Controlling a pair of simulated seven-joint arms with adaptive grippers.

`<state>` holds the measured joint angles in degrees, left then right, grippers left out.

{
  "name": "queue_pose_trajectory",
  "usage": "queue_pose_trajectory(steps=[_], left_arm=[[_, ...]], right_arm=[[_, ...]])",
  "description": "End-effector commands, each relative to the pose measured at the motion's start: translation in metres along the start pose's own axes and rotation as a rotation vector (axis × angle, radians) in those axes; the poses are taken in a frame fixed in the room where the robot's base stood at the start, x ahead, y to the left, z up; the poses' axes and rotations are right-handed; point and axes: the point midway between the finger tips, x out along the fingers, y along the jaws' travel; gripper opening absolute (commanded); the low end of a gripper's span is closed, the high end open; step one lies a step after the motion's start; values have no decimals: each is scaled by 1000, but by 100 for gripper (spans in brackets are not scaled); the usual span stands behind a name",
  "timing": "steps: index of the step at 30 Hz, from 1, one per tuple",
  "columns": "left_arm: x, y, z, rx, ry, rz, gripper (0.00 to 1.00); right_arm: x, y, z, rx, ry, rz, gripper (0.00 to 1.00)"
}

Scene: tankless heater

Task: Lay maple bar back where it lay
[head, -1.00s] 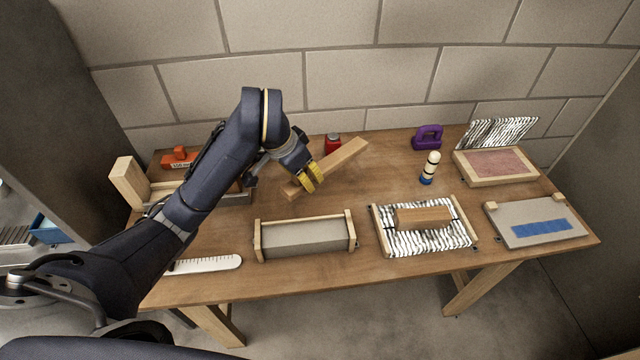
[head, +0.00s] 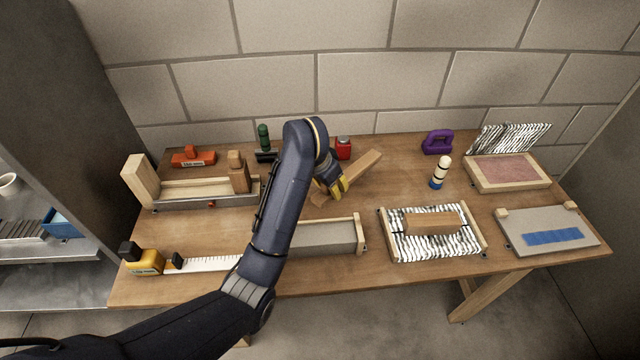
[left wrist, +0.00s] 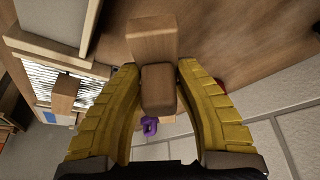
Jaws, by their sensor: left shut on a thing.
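A pale wooden bar, which I take to be the maple bar (head: 366,168), slants up to the right near the back middle of the table in the head view. My left gripper (head: 338,188) is shut on it near its lower left end. In the left wrist view the bar (left wrist: 152,42) stands out between the yellow fingers of my left gripper (left wrist: 158,78). I cannot tell whether the bar touches the table. My left arm hides part of the table. My right gripper is not in view.
A grey block in a wooden frame (head: 330,237) lies in front of the bar. A striped tray (head: 403,248) with a brown block (head: 432,223) is to the right. A red jar (head: 343,148) stands behind; a cream and blue bottle (head: 440,173) stands to the right.

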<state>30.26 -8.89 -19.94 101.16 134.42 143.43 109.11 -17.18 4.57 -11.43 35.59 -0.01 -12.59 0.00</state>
Motion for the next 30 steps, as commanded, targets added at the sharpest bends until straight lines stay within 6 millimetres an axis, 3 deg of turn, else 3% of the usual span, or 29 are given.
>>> queue_pose_trajectory(steps=[7,22,30], left_arm=[[10,-20,3,62,2,24,0],[11,-21,4,80,1,31,0],[26,-21,10,80,0,31,0]], right_arm=[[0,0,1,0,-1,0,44],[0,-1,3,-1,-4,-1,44],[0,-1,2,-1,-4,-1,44]])
